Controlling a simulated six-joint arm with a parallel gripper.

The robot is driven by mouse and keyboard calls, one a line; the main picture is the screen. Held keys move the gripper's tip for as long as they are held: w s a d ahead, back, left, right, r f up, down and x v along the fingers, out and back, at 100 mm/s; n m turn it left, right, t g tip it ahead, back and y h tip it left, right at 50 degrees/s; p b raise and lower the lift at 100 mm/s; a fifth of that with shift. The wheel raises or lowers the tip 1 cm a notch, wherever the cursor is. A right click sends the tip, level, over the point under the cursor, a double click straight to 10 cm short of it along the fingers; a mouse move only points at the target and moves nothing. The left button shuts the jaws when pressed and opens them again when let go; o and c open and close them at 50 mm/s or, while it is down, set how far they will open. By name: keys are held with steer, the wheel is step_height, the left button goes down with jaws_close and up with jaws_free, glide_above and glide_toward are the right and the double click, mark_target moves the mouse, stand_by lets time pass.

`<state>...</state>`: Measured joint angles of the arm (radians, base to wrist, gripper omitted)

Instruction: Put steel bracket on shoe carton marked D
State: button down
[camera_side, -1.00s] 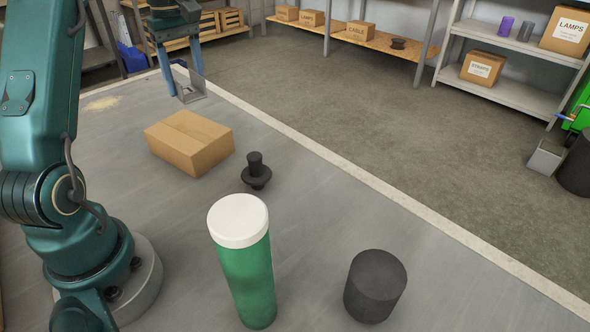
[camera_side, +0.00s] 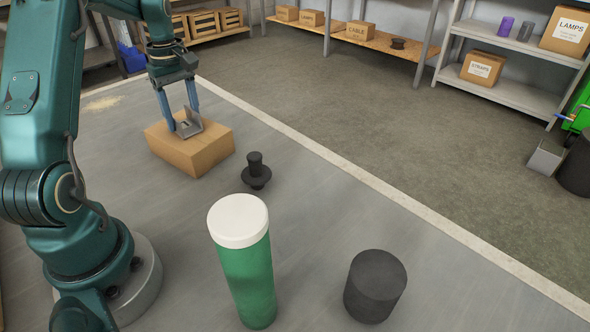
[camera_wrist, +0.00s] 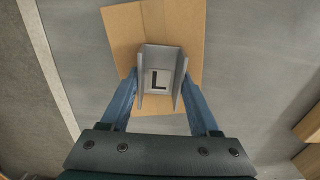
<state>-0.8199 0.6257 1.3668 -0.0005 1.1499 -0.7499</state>
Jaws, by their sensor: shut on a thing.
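The grey steel bracket (camera_side: 189,126) is a channel shape with raised sides; it also shows in the wrist view (camera_wrist: 151,57). A pale patch with a dark L shape shows in its middle. My gripper (camera_side: 183,119) is shut on it, with the blue fingers on either side. The bracket is over the top of a brown carton (camera_side: 205,151), and I cannot tell if it touches. In the wrist view the carton (camera_wrist: 122,30) lies under the bracket. No letter D shows on the visible faces of this carton.
A black knobbed part (camera_side: 256,172) stands close to the right of the carton. A green white-capped cylinder (camera_side: 245,265) and a dark cylinder (camera_side: 375,288) stand nearer the camera. Another brown box (camera_wrist: 309,128) shows at the wrist view's right edge.

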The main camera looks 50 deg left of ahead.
mark_target(186, 127)
steer(key=shift+c, duration=0.6)
jaws_free()
steer(key=shift+f, duration=0.1)
step_height(186, 127, up, 11)
steer(key=w+d+r+m+t, duration=0.1)
steer(key=d+r+m, duration=0.35)
steer(key=d, duration=0.35)
steer(key=s+d+f+m+t, duration=0.2)
steer(key=s+d+m, duration=0.3)
steer(key=d, duration=0.4)
steer(key=s+d+f+m+t, duration=0.2)
steer(key=s+d+f+m, duration=0.3)
steer(key=d+m, duration=0.3)
steer(key=shift+s+d+t, duration=0.3)
steer(key=shift+s+d, duration=0.2)
steer(key=shift+s, duration=0.1)
